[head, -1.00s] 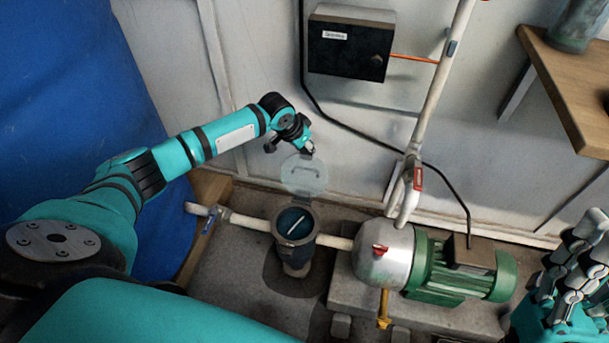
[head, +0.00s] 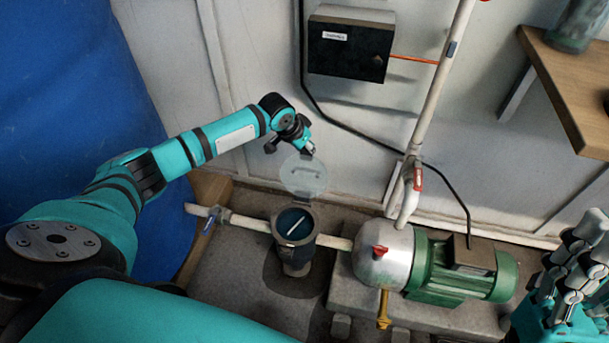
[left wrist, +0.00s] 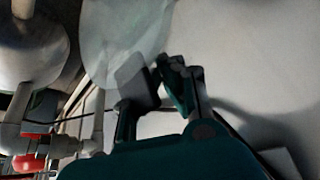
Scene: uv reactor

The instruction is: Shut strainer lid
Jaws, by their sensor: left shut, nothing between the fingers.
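The strainer (head: 296,240) is a dark round pot in the pipe line, open at the top, with a light bar visible inside. Its clear round lid (head: 303,178) stands raised on the wall side of the pot, with a handle on it. My left gripper (head: 309,149) is shut and empty, just above the lid's upper edge. In the left wrist view the lid (left wrist: 125,45) is a pale translucent disc right beyond the fingers (left wrist: 157,88); I cannot tell whether they touch. My right gripper (head: 572,270) is at the lower right, its fingertips unclear.
A green pump (head: 450,265) with a silver head stands right of the strainer. A white pipe (head: 433,105) rises along the wall. A black box (head: 347,50) hangs on the wall, and a wooden shelf (head: 570,85) juts out at upper right. A blue sheet (head: 75,80) hangs at left.

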